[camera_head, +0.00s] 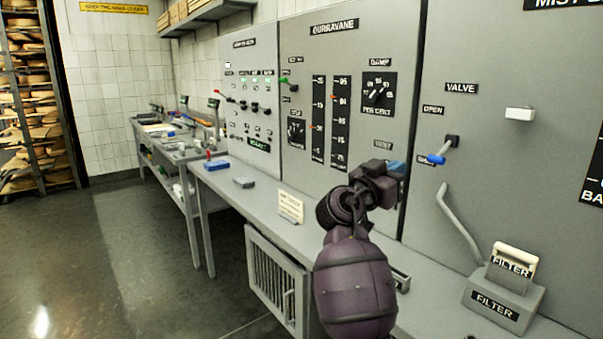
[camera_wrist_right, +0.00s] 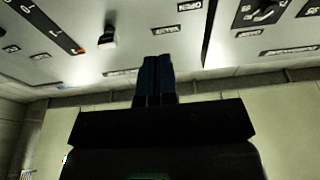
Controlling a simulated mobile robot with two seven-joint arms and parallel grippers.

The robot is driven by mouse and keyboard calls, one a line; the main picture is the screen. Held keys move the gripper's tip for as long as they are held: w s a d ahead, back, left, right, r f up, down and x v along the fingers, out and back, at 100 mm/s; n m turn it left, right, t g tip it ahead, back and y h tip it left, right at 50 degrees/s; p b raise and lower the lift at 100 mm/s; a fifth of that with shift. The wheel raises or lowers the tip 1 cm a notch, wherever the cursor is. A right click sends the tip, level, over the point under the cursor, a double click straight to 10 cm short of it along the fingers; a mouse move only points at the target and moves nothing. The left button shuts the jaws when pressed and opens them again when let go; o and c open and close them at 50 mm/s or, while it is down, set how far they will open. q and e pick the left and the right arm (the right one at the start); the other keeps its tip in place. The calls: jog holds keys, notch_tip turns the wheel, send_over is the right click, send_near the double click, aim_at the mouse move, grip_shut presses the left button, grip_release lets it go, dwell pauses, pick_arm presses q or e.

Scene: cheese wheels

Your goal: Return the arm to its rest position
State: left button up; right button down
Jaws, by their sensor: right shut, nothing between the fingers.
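My right arm rises from the bottom of the head view, with its purple forearm (camera_head: 354,285) over the bench. My right gripper (camera_head: 396,168) has blue fingers and is in front of the grey control panel, left of the valve handle with the blue grip (camera_head: 437,159). In the right wrist view the two fingers (camera_wrist_right: 157,78) lie together, shut and empty. Whether the fingertips touch the panel cannot be told. My left gripper is not in view.
The bench (camera_head: 262,199) runs along the panel. On it are a sign card (camera_head: 290,207), a grey block (camera_head: 244,182) and a filter box (camera_head: 503,296). A bent pipe (camera_head: 459,222) is on the panel at right. The floor (camera_head: 130,255) at left is clear.

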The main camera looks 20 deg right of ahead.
jog(key=w+a+n+t+y, duration=0.4)
jog(key=a+n+t+y, duration=0.25)
jog(key=n+t, duration=0.25)
jog(key=s+a+f+n+t+y, duration=0.1)
jog(key=s+a+f+n+y, duration=0.3)
jog(key=f, duration=0.6)
jog(key=s+d+f+n+y, duration=0.1)
jog(key=s+f+n+y, duration=0.1)
jog(key=f+y, duration=0.65)
jog(key=s+d+f+g, duration=0.2)
jog(key=s+f+g, duration=0.5)
jog(key=s+f, duration=2.2)
jog(key=s, duration=0.3)
jog(key=shift+s+f, duration=0.25)
